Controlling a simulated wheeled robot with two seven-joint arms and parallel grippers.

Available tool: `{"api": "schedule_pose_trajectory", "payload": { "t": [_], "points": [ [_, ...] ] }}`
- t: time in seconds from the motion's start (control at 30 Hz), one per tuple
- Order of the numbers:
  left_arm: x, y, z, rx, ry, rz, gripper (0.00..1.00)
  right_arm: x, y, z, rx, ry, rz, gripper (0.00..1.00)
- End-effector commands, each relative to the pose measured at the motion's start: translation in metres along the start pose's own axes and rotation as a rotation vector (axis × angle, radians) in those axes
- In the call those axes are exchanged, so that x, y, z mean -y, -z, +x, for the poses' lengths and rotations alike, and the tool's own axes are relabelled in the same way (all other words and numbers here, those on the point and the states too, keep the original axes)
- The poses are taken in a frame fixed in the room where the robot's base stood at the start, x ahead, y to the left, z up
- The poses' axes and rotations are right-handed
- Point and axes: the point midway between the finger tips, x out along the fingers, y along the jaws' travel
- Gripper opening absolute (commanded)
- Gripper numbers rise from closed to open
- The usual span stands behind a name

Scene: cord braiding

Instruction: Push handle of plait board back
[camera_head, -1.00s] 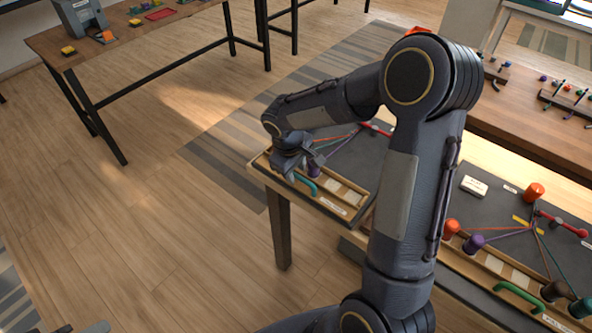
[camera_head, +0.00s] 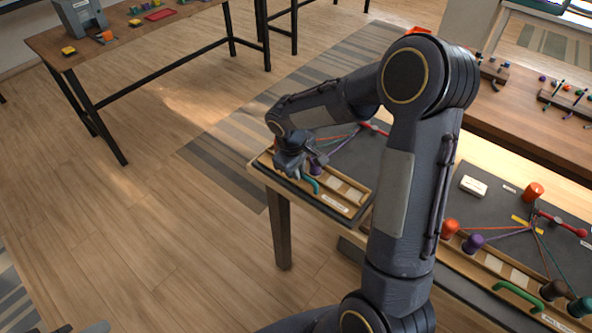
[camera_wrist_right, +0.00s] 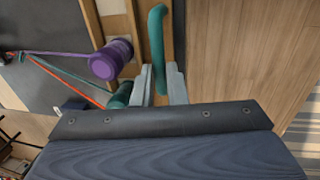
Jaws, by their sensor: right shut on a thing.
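The plait board (camera_head: 345,152) on the near table corner is dark with a wooden front rail and coloured cords. Its green handle (camera_head: 313,186) is on the front rail, partly hidden by my right gripper (camera_head: 297,172). In the right wrist view the green handle (camera_wrist_right: 157,40) runs down between the two grey fingers of my right gripper (camera_wrist_right: 158,88), which is shut on it. A purple bobbin (camera_wrist_right: 110,60) and a dark green one (camera_wrist_right: 121,95) sit close beside the fingers. Only grey parts at the bottom left edge of the head view may belong to my left gripper.
A second board (camera_head: 500,195) with bobbins and its own green handle (camera_head: 520,297) lies to the right. My right arm hides the space between the boards. A wooden bench (camera_head: 520,115) stands behind, and a wooden floor (camera_head: 170,220) is open to the left.

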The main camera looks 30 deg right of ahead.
Motion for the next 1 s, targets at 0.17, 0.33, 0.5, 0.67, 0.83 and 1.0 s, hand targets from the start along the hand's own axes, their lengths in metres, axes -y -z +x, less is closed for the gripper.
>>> {"api": "schedule_pose_trajectory", "payload": {
  "t": [0.17,0.33,0.5,0.67,0.83,1.0],
  "points": [
    [-0.002,0.002,-0.004,0.0,0.0,0.0,0.36,-0.033,0.0,0.004,-0.002,-0.004,0.006,0.0],
    [-0.002,0.002,-0.004,0.0,0.0,0.0,0.36,-0.04,0.0,0.006,-0.004,-0.007,0.002,0.0],
    [-0.002,0.002,-0.004,0.0,0.0,0.0,0.36,-0.041,0.0,0.006,-0.005,-0.009,0.003,0.0],
    [-0.002,0.002,-0.004,0.0,0.0,0.0,0.36,-0.041,0.0,0.006,-0.005,-0.009,0.003,0.31],
    [-0.002,0.002,-0.004,0.0,0.0,0.0,0.36,-0.04,0.0,0.006,-0.003,-0.006,0.002,0.34],
    [-0.002,0.002,-0.004,0.0,0.0,0.0,0.36,-0.039,0.0,0.004,-0.003,-0.006,0.002,0.34]
  ]
}}
